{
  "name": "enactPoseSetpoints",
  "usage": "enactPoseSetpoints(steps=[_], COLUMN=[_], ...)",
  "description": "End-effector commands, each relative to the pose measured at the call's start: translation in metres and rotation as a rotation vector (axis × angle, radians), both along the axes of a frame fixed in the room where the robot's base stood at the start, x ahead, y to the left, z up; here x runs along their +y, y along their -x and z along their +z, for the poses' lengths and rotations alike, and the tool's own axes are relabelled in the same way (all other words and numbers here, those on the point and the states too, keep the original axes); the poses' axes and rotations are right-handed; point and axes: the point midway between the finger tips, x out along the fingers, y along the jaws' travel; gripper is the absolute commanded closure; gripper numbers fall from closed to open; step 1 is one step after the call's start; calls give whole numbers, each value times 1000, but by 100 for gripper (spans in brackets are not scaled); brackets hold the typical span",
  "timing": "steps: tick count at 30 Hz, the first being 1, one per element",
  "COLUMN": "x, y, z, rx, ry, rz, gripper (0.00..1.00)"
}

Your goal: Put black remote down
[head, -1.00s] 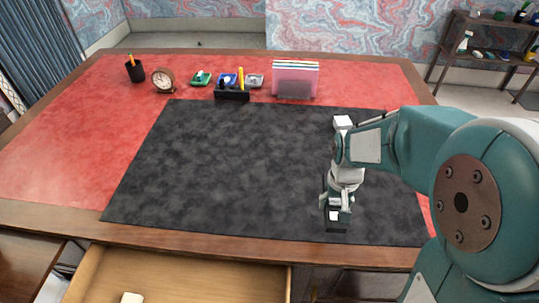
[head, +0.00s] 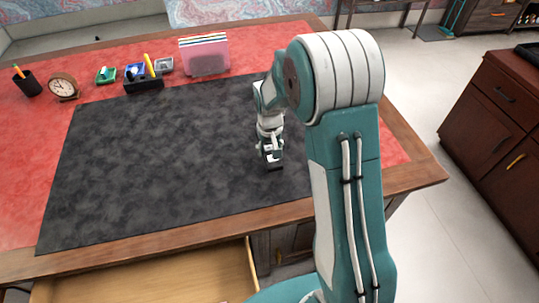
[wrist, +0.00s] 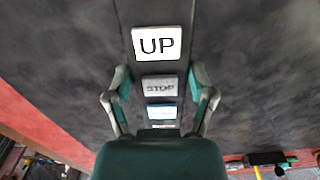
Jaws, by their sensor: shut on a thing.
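The black remote (wrist: 160,68) lies between the fingers of my gripper (wrist: 161,80) in the wrist view, with a white UP button and a grey STOP button facing up. A further button is partly hidden by my gripper. In the head view my gripper (head: 270,154) points down over the right part of the dark desk mat (head: 150,150), shut on the remote, whose dark end (head: 275,168) shows just below the fingers. I cannot tell whether the remote touches the mat.
An open drawer (head: 150,285) juts out below the desk's front edge. Along the back stand a pen cup (head: 27,83), a clock (head: 63,87), a black organizer (head: 144,83) and a pink file holder (head: 204,56). The mat's middle and left are clear.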

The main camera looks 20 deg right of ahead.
Motion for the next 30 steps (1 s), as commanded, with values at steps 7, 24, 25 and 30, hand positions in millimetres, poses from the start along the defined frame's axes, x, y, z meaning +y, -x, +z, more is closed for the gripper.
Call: enactPoseSetpoints(steps=[7, 24, 25, 30], x=[-4, -4, -4, -4], y=[-14, -16, -16, -16], z=[-17, -52, -52, -51], rx=[0, -1, -1, -1], ry=[0, 0, 0, 0], rz=[0, 0, 0, 0], gripper=[83, 83, 16, 0])
